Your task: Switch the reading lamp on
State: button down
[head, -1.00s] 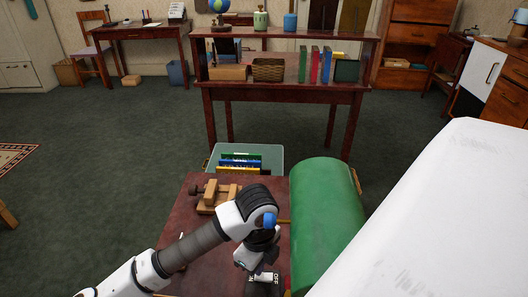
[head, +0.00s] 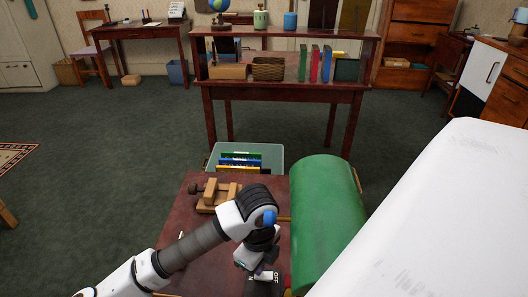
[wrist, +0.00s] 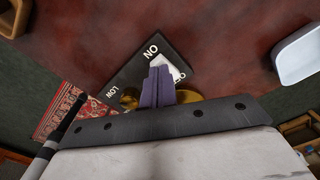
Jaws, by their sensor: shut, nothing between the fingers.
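The reading lamp has a large green shade (head: 325,225) over the right part of the dark red table. Its black switch base (wrist: 122,88) lies on the tabletop in the wrist view, with white ON, LOW and OFF lettering and brass parts beside it. A white switch piece (wrist: 165,68) shows on the base between ON and OFF, partly behind my fingers. My gripper (wrist: 158,72) is shut and empty, its purple-grey fingertips over or against that piece; I cannot tell if they touch. In the head view my gripper (head: 264,272) is at the base, beside the shade.
The table (head: 215,255) also bears a wooden clamp-like object (head: 217,195). A bin of coloured files (head: 276,156) stands behind it. A large white surface (head: 430,220) fills the right side. A white dish-like object (wrist: 298,54) shows in the wrist view. Open floor lies left.

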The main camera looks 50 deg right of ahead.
jog(key=shift+f+b, duration=0.7)
jog(key=shift+f, duration=0.05)
jog(key=shift+r, duration=0.15)
jog(key=shift+r+p, duration=2.3)
jog(key=shift+r, duration=1.15)
